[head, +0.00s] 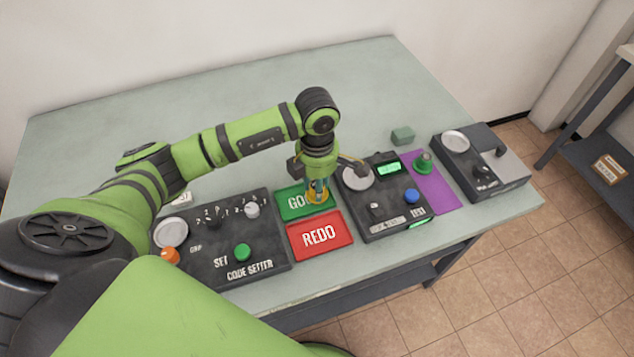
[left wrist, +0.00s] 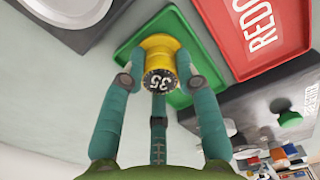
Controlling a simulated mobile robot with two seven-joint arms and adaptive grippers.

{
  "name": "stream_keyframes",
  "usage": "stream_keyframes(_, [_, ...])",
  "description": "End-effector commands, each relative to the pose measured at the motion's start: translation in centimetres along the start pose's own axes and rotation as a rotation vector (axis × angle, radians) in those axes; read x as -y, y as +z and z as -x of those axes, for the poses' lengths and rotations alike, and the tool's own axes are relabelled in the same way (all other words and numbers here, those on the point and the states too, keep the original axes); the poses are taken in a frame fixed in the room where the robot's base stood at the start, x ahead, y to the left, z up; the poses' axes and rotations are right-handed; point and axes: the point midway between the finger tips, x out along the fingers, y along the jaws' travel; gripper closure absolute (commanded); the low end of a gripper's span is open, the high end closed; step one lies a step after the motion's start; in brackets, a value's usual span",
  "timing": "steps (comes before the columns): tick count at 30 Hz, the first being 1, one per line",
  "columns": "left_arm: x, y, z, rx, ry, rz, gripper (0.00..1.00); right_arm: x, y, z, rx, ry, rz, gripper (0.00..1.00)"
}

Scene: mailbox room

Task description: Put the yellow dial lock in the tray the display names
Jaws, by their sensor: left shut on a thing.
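My left gripper (head: 318,192) is shut on the yellow dial lock (head: 313,197), with its fingers pointing down at the green GO tray (head: 291,203). In the left wrist view the lock (left wrist: 160,50) sits between the teal fingertips (left wrist: 158,82); its dark dial faces the camera and shows 35. The green tray (left wrist: 122,60) lies behind it; I cannot tell whether the lock touches the tray floor. The red REDO tray (head: 320,237) is beside the green one and empty. A lit green display (head: 388,168) stands on the test box; its text is too small to read. My right gripper is out of view.
The code setter box (head: 235,240) is left of the trays. The test box (head: 385,205) with a blue button (head: 411,196) is close on their right. Beyond are a purple mat (head: 432,185), a green block (head: 402,135) and another dark device (head: 480,165). The table's back is clear.

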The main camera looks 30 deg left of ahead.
Motion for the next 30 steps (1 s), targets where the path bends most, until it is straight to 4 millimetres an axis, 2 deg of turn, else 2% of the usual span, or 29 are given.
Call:
stream_keyframes(7, [-0.04, 0.0, -0.82, 0.0, 0.001, 0.001, 1.0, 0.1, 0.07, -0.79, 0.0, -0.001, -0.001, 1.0])
stream_keyframes(21, [-0.02, 0.01, -0.78, 0.001, 0.0, 0.0, 1.0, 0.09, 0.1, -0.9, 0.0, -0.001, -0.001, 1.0])
stream_keyframes(22, [-0.02, 0.0, -0.79, 0.0, 0.0, 0.0, 0.56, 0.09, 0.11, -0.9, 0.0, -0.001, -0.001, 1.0])
stream_keyframes(23, [-0.01, 0.0, -0.79, 0.0, 0.0, 0.0, 0.44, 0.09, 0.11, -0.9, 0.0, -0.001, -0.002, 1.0])
stream_keyframes(24, [-0.01, 0.0, -0.8, 0.0, 0.0, 0.0, 0.41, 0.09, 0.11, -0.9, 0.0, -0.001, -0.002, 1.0])
stream_keyframes(30, [0.0, 0.0, -0.8, 0.0, 0.0, 0.0, 0.41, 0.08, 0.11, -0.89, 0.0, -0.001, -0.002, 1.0])
